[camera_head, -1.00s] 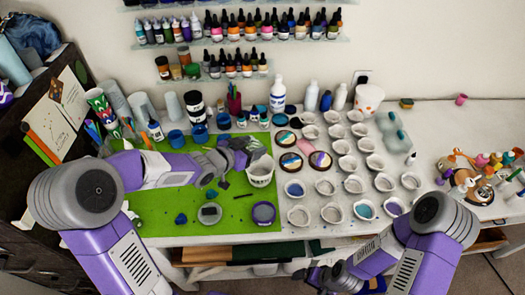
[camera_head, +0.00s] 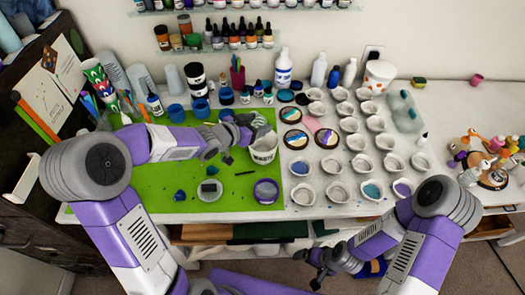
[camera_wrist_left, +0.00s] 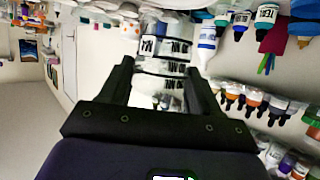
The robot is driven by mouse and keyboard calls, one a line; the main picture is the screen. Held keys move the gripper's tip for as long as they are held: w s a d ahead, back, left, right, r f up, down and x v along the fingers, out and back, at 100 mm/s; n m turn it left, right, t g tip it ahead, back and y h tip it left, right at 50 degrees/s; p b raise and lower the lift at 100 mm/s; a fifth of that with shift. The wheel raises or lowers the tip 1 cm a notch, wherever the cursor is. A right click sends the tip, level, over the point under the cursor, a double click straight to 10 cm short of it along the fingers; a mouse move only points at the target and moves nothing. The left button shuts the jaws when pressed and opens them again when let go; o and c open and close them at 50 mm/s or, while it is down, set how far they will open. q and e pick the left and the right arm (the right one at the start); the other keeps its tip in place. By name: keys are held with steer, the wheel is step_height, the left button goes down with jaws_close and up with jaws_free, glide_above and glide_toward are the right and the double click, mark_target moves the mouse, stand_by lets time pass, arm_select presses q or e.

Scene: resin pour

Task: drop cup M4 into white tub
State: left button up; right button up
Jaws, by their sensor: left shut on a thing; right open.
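A white tub (camera_head: 263,150) stands at the right edge of the green mat in the head view. My left gripper (camera_head: 250,124) is just above and behind its rim, at the upper left. It is shut on a small pale cup (camera_wrist_left: 160,98), which shows whitish between the fingers in the left wrist view; the fingers partly hide it. My right gripper (camera_head: 315,268) is open and empty in front of the table's front edge.
Rows of small pale cups (camera_head: 349,124) fill the table right of the tub. Paint jars (camera_head: 196,80) and a white bottle (camera_head: 283,68) stand behind the mat. A second white bucket (camera_head: 379,77) stands at the back. The mat's left part (camera_head: 150,185) is mostly clear.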

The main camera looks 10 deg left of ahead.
arm_select(q)
steer(key=o, duration=1.1)
steer(key=shift+o, duration=0.2)
steer(key=shift+r, duration=0.1)
steer(key=p+v, duration=0.2)
steer(key=v, duration=0.5)
steer(key=shift+s+a+p, duration=0.15)
steer(key=shift+s+p, duration=0.05)
steer(key=shift+p, duration=0.1)
steer(key=shift+r, duration=0.2)
